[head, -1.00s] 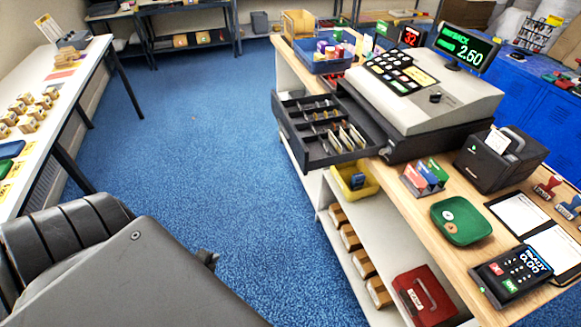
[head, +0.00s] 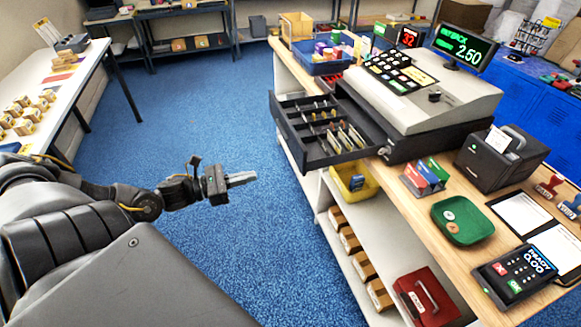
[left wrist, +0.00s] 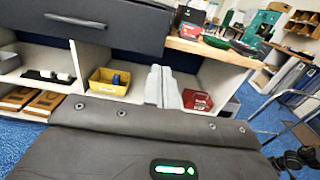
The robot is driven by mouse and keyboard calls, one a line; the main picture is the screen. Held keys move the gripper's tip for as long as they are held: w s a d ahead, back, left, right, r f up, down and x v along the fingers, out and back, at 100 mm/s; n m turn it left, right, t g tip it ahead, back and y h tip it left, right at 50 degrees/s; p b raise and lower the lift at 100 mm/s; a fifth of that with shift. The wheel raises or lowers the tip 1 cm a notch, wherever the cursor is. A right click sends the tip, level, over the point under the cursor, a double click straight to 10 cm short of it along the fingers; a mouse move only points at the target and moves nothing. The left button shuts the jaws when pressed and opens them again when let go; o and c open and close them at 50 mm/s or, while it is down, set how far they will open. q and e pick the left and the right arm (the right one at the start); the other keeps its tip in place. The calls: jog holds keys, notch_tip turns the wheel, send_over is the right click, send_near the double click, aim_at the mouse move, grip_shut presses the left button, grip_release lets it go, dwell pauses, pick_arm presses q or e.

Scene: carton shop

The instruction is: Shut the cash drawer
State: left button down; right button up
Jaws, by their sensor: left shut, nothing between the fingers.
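The cash drawer (head: 292,147) stands pulled out to the left from under the grey cash register (head: 425,95), with coins and notes in its compartments. Its dark front panel also shows at the top left of the left wrist view (left wrist: 110,20). My left gripper (head: 242,179) is shut and empty. It hangs over the blue floor, to the left of and nearer than the drawer, with a clear gap between them. In the left wrist view its closed fingers (left wrist: 163,86) point toward the shelf below the counter. My right gripper is not in view.
The wooden counter (head: 408,188) carries a card terminal (head: 515,272), a green dish (head: 462,220) and a receipt printer (head: 500,158). A yellow bin (head: 354,182) and a red cash box (head: 425,296) sit on the shelves below. The floor left of the drawer is free.

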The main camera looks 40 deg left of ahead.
aim_at(301, 164)
pick_arm(q)
jog(key=p+x, duration=0.3)
jog(key=x, duration=0.9)
jog(key=shift+w+d+f, duration=0.1)
jog(key=shift+w+d, duration=0.15)
jog(key=shift+w, duration=0.15)
jog(key=shift+w, duration=0.1)
